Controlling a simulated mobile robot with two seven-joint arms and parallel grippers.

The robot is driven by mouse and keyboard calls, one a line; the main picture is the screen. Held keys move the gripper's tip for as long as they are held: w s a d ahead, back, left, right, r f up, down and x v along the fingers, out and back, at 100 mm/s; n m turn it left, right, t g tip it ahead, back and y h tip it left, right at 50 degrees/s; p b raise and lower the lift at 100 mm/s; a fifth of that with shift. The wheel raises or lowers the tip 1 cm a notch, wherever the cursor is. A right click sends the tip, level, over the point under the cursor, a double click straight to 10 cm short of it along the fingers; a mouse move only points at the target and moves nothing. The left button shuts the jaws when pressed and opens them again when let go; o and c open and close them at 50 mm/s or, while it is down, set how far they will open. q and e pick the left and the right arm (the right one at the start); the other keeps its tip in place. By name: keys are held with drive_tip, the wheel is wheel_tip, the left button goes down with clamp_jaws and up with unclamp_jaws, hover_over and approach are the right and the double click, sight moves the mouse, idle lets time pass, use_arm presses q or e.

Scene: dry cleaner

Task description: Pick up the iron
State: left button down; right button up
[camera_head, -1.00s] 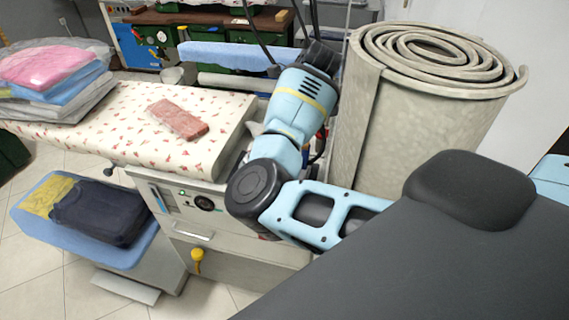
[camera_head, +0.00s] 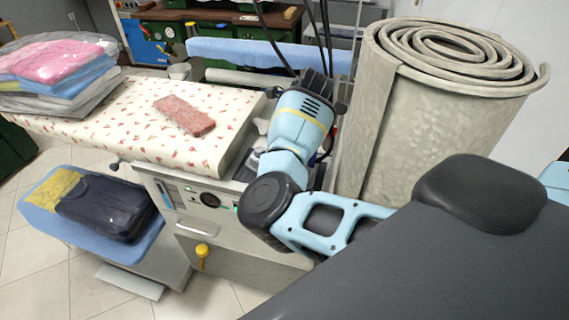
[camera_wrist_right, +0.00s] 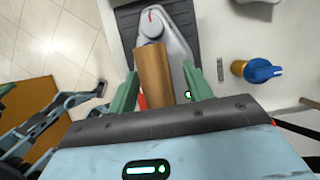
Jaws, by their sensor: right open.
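The iron (camera_wrist_right: 172,24) shows in the right wrist view, a grey body with a brown cylindrical handle (camera_wrist_right: 152,72) on a dark ribbed rest. My right gripper (camera_wrist_right: 160,68) is open, with one green finger on each side of the handle. I cannot tell whether the fingers touch it. In the head view the iron and this gripper are hidden behind my light blue arm. My left gripper is in neither view.
The padded ironing board (camera_head: 120,118) carries a reddish block (camera_head: 184,115) and bagged folded clothes (camera_head: 62,62). A rolled carpet (camera_head: 400,140) stands right of my arm. Dark folded clothing (camera_head: 108,208) lies on a blue lower shelf. A blue-and-orange knob (camera_wrist_right: 258,70) is right of the iron.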

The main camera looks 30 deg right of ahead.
clamp_jaws()
idle(0.3)
idle(1.1)
drive_tip(key=shift+w+d+r, duration=0.1)
drive_tip(key=shift+w+r, duration=0.05)
drive_tip(key=shift+r, duration=0.2)
